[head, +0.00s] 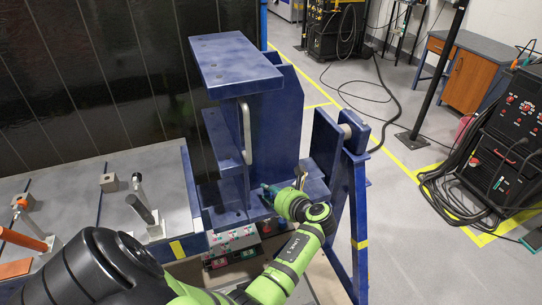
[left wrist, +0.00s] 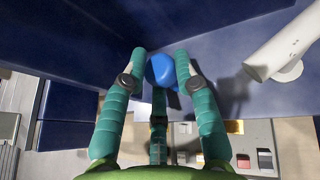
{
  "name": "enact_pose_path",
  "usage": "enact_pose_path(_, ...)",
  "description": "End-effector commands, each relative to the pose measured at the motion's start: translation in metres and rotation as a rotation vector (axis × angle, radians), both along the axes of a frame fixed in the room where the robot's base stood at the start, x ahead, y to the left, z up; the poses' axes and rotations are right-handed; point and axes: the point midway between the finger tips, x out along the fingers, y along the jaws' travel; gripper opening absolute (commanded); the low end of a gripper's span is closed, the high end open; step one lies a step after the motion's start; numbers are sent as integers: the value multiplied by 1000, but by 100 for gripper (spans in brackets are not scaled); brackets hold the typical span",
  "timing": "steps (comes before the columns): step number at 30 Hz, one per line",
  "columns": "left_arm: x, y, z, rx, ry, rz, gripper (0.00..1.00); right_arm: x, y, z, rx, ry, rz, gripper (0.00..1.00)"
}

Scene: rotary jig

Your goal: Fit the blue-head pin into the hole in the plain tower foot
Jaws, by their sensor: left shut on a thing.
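My left gripper (head: 268,191) reaches into the blue jig from the front right, low down beside the tower. In the left wrist view its teal fingertips (left wrist: 160,65) are closed around a pin with a round blue head (left wrist: 160,70). The pin's shank is hidden, so I cannot tell whether its tip is in a hole. The blue tower (head: 226,150) stands left of the gripper, with its foot (head: 228,217) at the bottom. The hole under the pin is not visible. My right gripper is not in view.
A blue overhanging plate (head: 232,62) tops the tower. A slanted blue side frame (head: 350,200) stands right of the gripper. A control box (head: 232,242) sits below.

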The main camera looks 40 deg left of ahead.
Motion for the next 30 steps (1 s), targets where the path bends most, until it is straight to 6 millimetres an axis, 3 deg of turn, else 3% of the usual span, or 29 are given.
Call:
enact_pose_path(10,0,0,-8,0,1,0,0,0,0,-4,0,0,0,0)
enact_pose_path(11,0,0,-8,0,1,0,42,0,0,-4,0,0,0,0)
enact_pose_path(12,0,0,-8,0,1,0,57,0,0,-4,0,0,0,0)
enact_pose_path(23,0,-2,-7,-1,1,-1,57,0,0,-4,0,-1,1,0)
enact_pose_path(30,-6,-32,5,-2,1,-2,57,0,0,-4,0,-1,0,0)
